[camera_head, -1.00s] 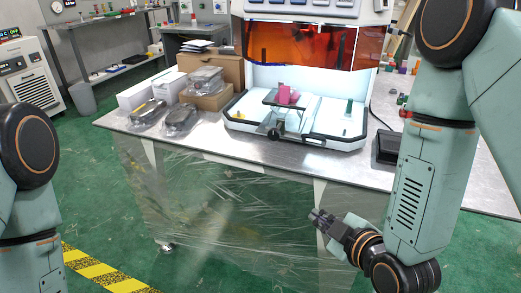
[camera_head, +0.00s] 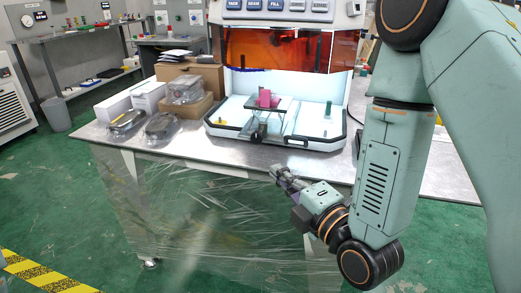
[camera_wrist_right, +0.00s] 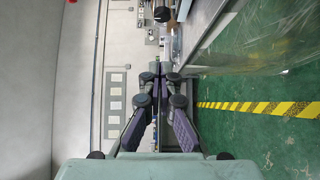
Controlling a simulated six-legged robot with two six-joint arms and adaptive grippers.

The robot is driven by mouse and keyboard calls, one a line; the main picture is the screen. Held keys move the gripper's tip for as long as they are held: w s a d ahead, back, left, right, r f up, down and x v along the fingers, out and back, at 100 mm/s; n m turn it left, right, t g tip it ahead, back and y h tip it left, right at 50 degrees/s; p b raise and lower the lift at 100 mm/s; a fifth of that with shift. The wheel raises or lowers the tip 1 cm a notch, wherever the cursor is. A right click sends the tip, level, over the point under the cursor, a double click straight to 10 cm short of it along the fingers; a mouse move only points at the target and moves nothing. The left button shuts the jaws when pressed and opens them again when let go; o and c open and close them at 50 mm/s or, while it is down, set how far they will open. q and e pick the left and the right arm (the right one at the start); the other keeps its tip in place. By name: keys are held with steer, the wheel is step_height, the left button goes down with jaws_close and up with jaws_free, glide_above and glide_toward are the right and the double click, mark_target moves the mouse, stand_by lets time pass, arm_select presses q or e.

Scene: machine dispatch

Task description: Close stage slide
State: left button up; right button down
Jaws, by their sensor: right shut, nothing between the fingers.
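The white machine (camera_head: 225,137) stands on the table with an orange tinted cover (camera_head: 275,50) above its open bay. A small stage (camera_head: 280,103) with a pink block (camera_head: 264,97) on it sits in the bay, and a dark round knob (camera_head: 256,137) is at its front. My right gripper (camera_head: 275,172) is shut and empty, in front of the table edge and below the machine, apart from the stage. Its closed fingers also show in the right wrist view (camera_wrist_right: 160,72). My left gripper is out of view.
Boxes (camera_head: 148,95) and plastic-wrapped packages (camera_head: 161,127) lie on the table (camera_head: 225,156) left of the machine. Clear film hangs at the table's front. A bin (camera_head: 56,114) stands on the green floor. Yellow-black tape (camera_head: 40,275) marks the floor at lower left.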

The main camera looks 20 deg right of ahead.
steer(key=shift+w+d+b+x, duration=0.1)
steer(key=shift+d+b+x, duration=0.35)
steer(key=shift+b+x, duration=1.05)
steer(key=shift+w+d+b+x, duration=0.1)
steer(key=shift+d+b+x, duration=0.4)
steer(key=shift+x, duration=1.95)
steer(key=shift+w+d+b+x, duration=0.1)
steer(key=shift+d+b+x, duration=0.35)
steer(key=shift+b+x, duration=1.05)
steer(key=shift+w+f+p, duration=0.1)
steer(key=shift+w+p, duration=0.45)
steer(key=shift+p, duration=0.05)
